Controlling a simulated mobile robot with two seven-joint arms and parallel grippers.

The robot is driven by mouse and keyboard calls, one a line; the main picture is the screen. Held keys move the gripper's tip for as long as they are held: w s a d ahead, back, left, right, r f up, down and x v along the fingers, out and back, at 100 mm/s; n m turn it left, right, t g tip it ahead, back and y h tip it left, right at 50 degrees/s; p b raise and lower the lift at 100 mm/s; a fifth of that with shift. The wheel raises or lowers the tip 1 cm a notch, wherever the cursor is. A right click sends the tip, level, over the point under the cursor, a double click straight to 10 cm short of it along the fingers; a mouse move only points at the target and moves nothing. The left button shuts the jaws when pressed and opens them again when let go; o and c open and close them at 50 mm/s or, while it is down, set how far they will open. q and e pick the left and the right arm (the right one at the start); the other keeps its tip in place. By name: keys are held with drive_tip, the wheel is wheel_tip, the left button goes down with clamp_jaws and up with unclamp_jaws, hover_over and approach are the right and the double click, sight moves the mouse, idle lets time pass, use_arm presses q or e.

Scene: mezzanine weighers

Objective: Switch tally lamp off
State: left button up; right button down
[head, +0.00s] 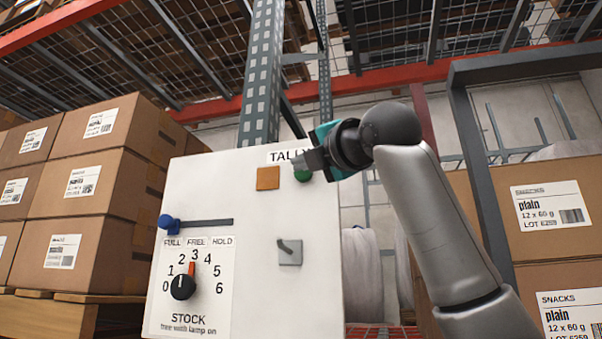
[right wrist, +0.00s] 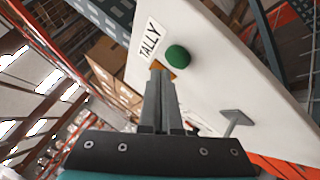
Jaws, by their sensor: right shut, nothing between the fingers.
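The white panel (head: 320,250) carries a TALLY label (head: 284,156) at its top edge. Under the label are a flat orange square (head: 268,178) and a round green button (head: 303,175); I cannot tell whether the square is lit. My right gripper (head: 302,166) is shut and empty, its fingertips close in front of the green button and partly hiding it in the head view. In the right wrist view the shut fingertips (right wrist: 161,72) show just below the green button (right wrist: 177,55), overlapping the orange square; contact cannot be told. My left gripper is out of view.
The panel also has a blue-knobbed slider (head: 166,221) at FULL, a black STOCK dial (head: 183,287) and a small grey lever (head: 290,251). Stacked cartons (head: 95,190) stand left, more cartons (head: 550,215) right. A rack post (head: 262,75) rises behind the panel.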

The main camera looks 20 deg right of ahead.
drive_tip(key=s+a, duration=0.1)
drive_tip(key=s, duration=0.1)
drive_tip(key=s+a+b, duration=0.1)
drive_tip(key=s, duration=0.1)
drive_tip(key=shift+a, duration=0.4)
drive_tip(key=shift+w, duration=0.1)
